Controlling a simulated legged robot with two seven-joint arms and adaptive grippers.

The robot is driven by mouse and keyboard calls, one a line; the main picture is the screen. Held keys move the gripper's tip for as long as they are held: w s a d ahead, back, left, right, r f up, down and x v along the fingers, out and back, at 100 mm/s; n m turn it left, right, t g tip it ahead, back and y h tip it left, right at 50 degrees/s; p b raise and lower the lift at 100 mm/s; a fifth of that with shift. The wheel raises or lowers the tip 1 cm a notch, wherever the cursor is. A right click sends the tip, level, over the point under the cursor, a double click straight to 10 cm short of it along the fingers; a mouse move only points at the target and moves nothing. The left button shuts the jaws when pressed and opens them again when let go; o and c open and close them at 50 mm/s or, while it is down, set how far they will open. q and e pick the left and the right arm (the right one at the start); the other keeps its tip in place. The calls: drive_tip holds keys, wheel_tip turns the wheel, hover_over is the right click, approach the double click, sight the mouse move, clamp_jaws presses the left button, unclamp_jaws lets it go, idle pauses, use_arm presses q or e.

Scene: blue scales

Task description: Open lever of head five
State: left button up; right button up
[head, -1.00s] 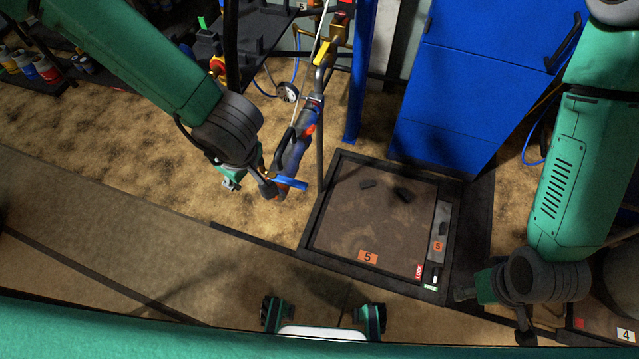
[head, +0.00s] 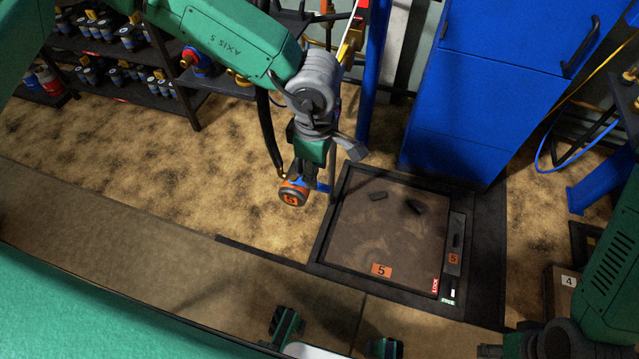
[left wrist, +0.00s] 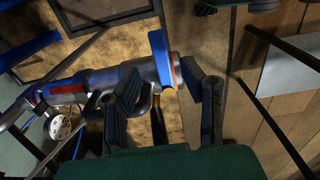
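Head five (head: 293,196) is a nozzle with an orange 5 on its round end. A blue lever (head: 323,187) sticks out at its right side. In the left wrist view the grey and red head (left wrist: 72,88) runs in from the left, and the blue lever (left wrist: 160,58) stands across its end. My left gripper (head: 318,152) is above the head and partly hides it. In the left wrist view its two fingers (left wrist: 160,84) are apart, with the head's end and lever between or just beyond them; contact cannot be told. My right gripper (head: 505,349) shows only partly at the lower right.
A dark framed floor panel (head: 385,235) with a 5 tag lies right of the head. A blue cabinet (head: 480,100) and a blue post (head: 370,75) stand behind. Shelves with canisters (head: 110,55) are at the back left. Floor left of the head is clear.

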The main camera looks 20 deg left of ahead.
sight(319, 185)
use_arm(q)
drive_tip(key=f, duration=0.3)
drive_tip(key=shift+a+b, duration=0.3)
drive_tip(key=shift+a, duration=0.1)
drive_tip(key=shift+d+f, duration=0.2)
drive_tip(key=shift+f, duration=0.1)
drive_tip(key=shift+d, duration=0.95)
drive_tip(key=shift+a+f, duration=0.1)
drive_tip(key=shift+a, duration=0.4)
clamp_jaws()
drive_tip(key=shift+a, duration=0.25)
